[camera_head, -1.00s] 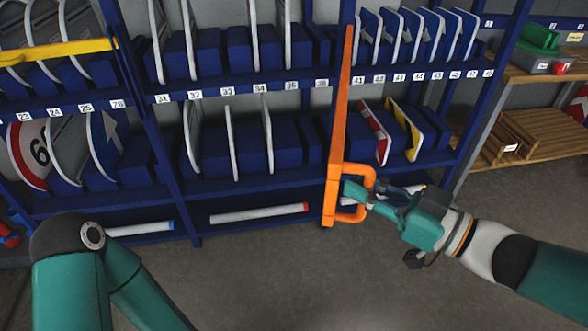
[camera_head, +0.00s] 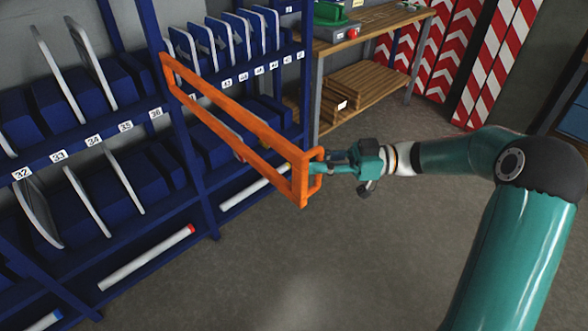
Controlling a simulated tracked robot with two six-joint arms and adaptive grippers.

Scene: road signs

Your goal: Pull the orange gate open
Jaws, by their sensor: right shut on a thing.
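The orange gate (camera_head: 235,122) is a long rectangular frame hinged on a blue shelf upright at its left end. It stands swung out from the shelf front at an angle. Its free end carries an orange loop handle (camera_head: 318,178). My right gripper (camera_head: 321,171) comes in from the right and is shut on the handle. Its fingertips are partly hidden by the handle. My left gripper is not in view.
Blue shelving (camera_head: 120,150) with upright signs and number labels fills the left. A wooden bench (camera_head: 385,30) stands behind, with red-and-white striped boards (camera_head: 475,50) to its right. Grey floor (camera_head: 370,260) in front of the gate is clear.

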